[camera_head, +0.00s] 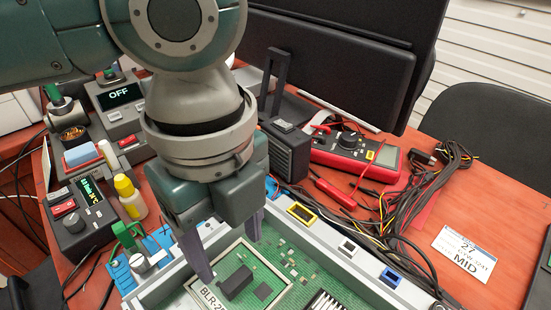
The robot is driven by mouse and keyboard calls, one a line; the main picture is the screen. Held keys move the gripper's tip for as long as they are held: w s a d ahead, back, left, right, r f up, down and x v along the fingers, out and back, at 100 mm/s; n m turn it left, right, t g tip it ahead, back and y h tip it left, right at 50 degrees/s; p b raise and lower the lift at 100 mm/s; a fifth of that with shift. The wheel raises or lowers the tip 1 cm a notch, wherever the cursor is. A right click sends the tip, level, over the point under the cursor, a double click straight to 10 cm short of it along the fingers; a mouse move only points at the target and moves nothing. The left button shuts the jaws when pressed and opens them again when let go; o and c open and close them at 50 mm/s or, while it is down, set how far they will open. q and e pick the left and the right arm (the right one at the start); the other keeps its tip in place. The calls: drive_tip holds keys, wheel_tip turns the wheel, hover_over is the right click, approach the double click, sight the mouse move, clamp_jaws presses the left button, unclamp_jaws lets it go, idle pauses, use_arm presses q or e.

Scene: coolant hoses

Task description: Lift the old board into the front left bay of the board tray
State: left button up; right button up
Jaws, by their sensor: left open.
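A green board (262,273) with a pale border, black chips and a label beginning "BLR-2" lies in a grey-walled housing (330,252) at the bottom of the picture. It may be the old board; its lower part is cut off by the picture edge. My left gripper (229,262) is open and points down over the board, one finger at its left side, the other near its far corner. I see nothing between the fingers. Contact with the board cannot be told. I cannot identify the board tray or its front left bay. My right gripper is not in view.
Behind the housing are a dark boxy device (288,150), a red multimeter (357,152) and a bundle of cables (405,215). A yellow-capped bottle (130,197) and control boxes (82,212) stand to the left. A dark monitor (335,55) stands at the back.

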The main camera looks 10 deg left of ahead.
sight(236, 279)
use_arm(q)
drive_tip(key=f, duration=0.2)
drive_tip(key=shift+s+a+f, duration=0.1)
drive_tip(key=shift+s+f, duration=0.1)
drive_tip(key=shift+f, duration=0.15)
drive_tip(key=f, duration=0.2)
drive_tip(key=f+b, duration=0.2)
drive_tip(key=f, duration=0.1)
drive_tip(key=shift+w+f, duration=0.3)
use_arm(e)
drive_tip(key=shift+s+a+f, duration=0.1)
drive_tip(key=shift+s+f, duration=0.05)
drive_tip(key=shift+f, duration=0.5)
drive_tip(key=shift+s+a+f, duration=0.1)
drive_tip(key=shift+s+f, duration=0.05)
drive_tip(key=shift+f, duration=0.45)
use_arm(q)
drive_tip(key=shift+c, duration=0.3)
clamp_jaws()
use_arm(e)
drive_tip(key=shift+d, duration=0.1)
